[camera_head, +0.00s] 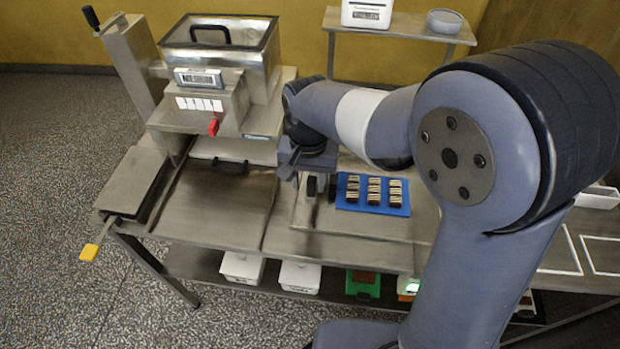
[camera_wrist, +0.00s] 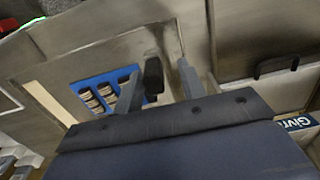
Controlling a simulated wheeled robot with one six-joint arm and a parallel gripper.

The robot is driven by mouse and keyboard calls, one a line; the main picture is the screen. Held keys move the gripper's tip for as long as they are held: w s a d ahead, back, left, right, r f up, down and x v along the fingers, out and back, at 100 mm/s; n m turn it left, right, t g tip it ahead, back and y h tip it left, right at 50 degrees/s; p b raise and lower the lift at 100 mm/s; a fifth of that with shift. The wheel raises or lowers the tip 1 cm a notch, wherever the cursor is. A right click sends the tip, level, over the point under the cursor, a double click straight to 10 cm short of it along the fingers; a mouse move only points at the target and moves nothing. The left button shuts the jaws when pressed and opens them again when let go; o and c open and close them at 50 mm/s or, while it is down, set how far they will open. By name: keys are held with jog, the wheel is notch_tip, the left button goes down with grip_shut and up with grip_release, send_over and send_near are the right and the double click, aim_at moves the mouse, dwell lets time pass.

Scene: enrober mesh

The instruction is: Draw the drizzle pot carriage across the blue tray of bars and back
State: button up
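The blue tray (camera_head: 372,208) lies on the steel worktop with several dark bars (camera_head: 374,196) with pale stripes in rows. In the wrist view the tray (camera_wrist: 77,88) is partly hidden behind my gripper's left finger. My gripper (camera_head: 320,187) points down just left of the tray. In the wrist view my gripper (camera_wrist: 160,88) is open, its two grey fingers apart. An upright black knob or handle (camera_wrist: 153,76) shows between the fingers, closer to the left one; I cannot tell whether it touches. No drizzle pot is clearly visible; my arm hides part of the area.
White tubs (camera_head: 242,268) and a green bin (camera_head: 362,285) sit below. A side table (camera_head: 400,30) stands behind.

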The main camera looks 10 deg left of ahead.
notch_tip(320, 180, up, 11)
jog(key=shift+b, duration=0.4)
jog(key=shift+f, duration=0.15)
jog(key=f+b, duration=0.1)
jog(key=b, duration=0.1)
jog(key=shift+d+b, duration=0.15)
jog(key=shift+b, duration=0.25)
jog(key=shift+d+f+b, duration=0.1)
jog(key=shift+b, duration=0.95)
notch_tip(320, 180, down, 10)
jog(key=shift+d+f, duration=0.1)
jog(key=shift+f, duration=0.05)
grip_shut()
